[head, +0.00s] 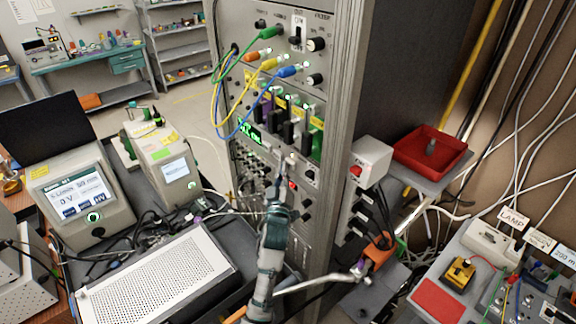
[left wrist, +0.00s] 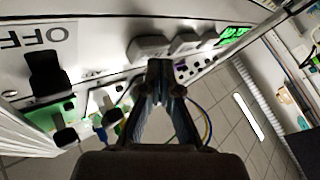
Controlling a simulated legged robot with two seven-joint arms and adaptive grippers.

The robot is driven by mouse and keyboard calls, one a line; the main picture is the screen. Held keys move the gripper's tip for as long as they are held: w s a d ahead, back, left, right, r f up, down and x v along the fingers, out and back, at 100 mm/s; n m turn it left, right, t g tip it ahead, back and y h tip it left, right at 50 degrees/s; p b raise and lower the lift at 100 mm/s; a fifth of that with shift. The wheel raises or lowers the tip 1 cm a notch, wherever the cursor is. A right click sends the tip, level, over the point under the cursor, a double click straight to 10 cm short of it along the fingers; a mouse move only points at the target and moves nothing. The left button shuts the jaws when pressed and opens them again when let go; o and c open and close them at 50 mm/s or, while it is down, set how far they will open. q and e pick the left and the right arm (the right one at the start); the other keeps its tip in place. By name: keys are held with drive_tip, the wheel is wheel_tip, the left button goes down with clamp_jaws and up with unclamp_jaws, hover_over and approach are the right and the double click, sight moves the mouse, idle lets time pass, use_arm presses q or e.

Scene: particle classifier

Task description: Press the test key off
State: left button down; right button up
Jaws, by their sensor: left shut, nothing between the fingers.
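The tall grey instrument rack (head: 345,70) stands in the middle of the head view, its panel full of knobs, plugs and switches. My left gripper (head: 287,168) is in front of the lower part of this panel, its arm rising from the bottom. In the left wrist view its fingers (left wrist: 160,70) are shut and empty, tips close to the panel; whether they touch it I cannot tell. An upside-down OFF label (left wrist: 30,38) and a black switch (left wrist: 46,72) are left of the fingers. I cannot pick out the test key for sure. No right gripper shows.
Green, yellow and blue cables (head: 216,100) loop from the rack's front. A white box with a red button (head: 372,157) and a red tray (head: 455,152) are right of the rack. A perforated metal case (head: 160,280) and a touchscreen unit (head: 85,205) stand at left.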

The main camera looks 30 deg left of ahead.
use_arm(q)
drive_tip(key=shift+w+d, duration=0.15)
drive_tip(key=shift+d, duration=0.05)
drive_tip(key=shift+w+d, duration=0.2)
drive_tip(key=shift+w, duration=0.3)
idle(0.6)
drive_tip(key=shift+s, duration=0.1)
drive_tip(key=shift+s+a+p, duration=0.35)
drive_tip(key=shift+s+a, duration=0.35)
drive_tip(key=shift+s, duration=0.3)
drive_tip(key=s, duration=0.1)
drive_tip(key=s+a+p, duration=0.1)
drive_tip(key=s, duration=0.1)
drive_tip(key=s+a+p, duration=0.1)
drive_tip(key=shift+s, duration=0.3)
idle(0.3)
